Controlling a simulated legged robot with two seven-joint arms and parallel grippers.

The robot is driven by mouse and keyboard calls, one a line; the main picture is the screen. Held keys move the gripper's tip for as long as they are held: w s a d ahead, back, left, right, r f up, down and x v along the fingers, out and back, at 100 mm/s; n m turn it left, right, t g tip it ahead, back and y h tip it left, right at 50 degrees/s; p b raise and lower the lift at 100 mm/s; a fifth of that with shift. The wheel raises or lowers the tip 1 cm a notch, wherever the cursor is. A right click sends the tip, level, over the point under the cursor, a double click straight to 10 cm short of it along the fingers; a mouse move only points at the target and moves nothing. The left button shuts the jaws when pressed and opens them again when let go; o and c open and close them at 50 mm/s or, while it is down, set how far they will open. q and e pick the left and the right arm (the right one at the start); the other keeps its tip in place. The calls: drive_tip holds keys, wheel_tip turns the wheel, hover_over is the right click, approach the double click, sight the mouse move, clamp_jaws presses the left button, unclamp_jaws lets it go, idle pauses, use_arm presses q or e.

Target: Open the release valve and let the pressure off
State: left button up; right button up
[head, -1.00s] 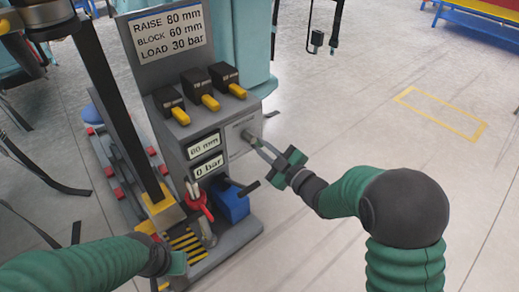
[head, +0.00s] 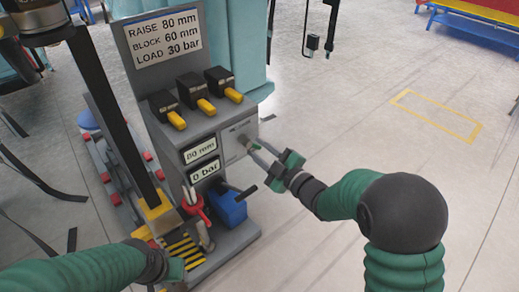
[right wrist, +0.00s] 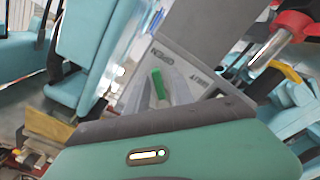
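The release valve's small green handle (right wrist: 157,86) shows in the right wrist view, on a grey panel marked OPEN on the left and SHUT on the right. My right gripper (head: 255,147) is at this panel on the console's right side. Its pale fingertips lie on either side of the green handle; whether they press on it is unclear. The grey console (head: 215,130) has a lower display (head: 205,173) reading 0 bar and an upper display (head: 200,151) that seems to read 80 mm. My left gripper (head: 178,268) is low by the striped base, its fingers mostly hidden.
Three yellow-tipped levers (head: 205,105) stand on the console below a sign (head: 163,40) reading RAISE 80 mm, BLOCK 60 mm, LOAD 30 bar. A red-handled part (head: 194,202) and a blue box (head: 229,205) are low on the console.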

drive_tip(key=shift+r, duration=0.15)
drive_tip(key=shift+s+d+p, duration=0.3)
drive_tip(key=shift+s+d, duration=0.05)
drive_tip(key=p+v, duration=0.5)
drive_tip(key=v, duration=1.1)
drive_tip(key=shift+a, duration=0.1)
